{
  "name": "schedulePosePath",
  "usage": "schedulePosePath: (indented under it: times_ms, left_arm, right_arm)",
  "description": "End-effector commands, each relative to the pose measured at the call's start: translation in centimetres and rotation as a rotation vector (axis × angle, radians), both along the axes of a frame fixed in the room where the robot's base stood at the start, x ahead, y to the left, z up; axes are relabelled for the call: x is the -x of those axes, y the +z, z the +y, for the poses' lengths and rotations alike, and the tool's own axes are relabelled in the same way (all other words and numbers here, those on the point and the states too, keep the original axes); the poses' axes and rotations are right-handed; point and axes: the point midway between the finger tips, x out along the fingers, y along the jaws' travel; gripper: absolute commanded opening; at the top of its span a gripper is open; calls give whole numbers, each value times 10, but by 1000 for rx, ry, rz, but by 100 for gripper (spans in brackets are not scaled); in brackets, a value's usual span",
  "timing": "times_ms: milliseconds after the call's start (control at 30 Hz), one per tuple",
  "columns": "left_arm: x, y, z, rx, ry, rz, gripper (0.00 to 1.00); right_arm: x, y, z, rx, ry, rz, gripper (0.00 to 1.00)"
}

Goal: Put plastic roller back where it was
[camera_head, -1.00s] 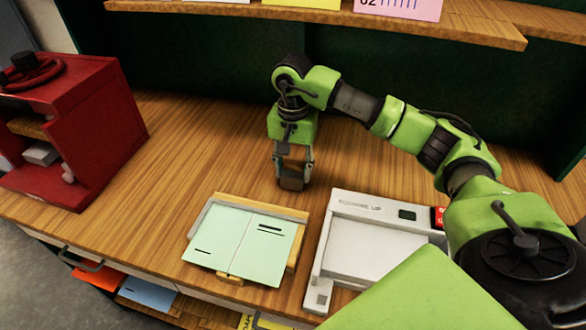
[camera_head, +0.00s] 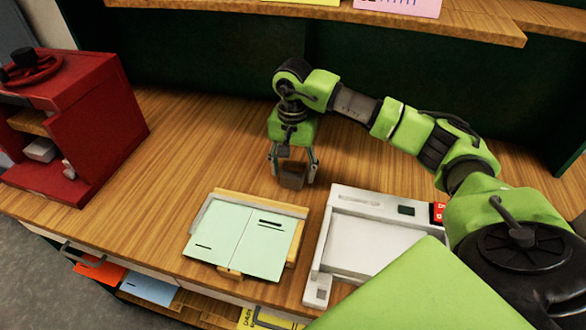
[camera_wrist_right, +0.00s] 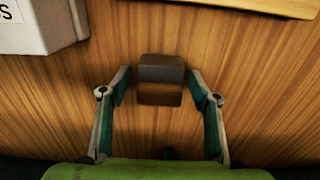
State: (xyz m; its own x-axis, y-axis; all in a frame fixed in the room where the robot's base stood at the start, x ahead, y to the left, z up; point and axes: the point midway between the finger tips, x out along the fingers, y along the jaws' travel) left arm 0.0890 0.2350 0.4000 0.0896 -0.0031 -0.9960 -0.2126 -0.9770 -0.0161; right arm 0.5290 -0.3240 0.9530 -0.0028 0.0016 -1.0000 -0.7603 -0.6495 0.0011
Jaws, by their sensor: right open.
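The plastic roller seems to be the small dark brown-grey block (camera_head: 292,177) standing on the wooden table; its shape is hard to make out as a roller. In the right wrist view the block (camera_wrist_right: 160,80) sits between the fingertips, with a gap on each side. My right gripper (camera_head: 293,168) points down around it, its fingers spread open and apart from the block. It also shows in the right wrist view (camera_wrist_right: 160,88). My left gripper is not in view.
A wooden stand (camera_head: 303,212) with pale green sheets (camera_head: 240,238) lies in front of the block. A white device (camera_head: 365,245) is to its right. A red cabinet-like machine (camera_head: 105,130) stands at the left. A shelf (camera_head: 330,18) runs above. The table between the red machine and the block is clear.

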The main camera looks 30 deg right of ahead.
Motion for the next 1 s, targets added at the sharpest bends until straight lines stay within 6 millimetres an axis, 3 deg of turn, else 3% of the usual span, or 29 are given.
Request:
schedulePosePath:
  times_ms: [67, 167, 600, 1000]
  left_arm:
    - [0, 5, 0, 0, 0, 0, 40]
    - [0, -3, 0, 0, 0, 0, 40]
    - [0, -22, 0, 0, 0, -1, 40]
    - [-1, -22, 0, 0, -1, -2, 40]
  right_arm:
    - [0, 6, 0, 0, 0, 0, 57]
    - [-2, 16, 0, -1, 0, -6, 57]
    - [-1, 108, 0, 1, 0, -3, 57]
    - [0, 124, 0, 0, 0, 0, 57]
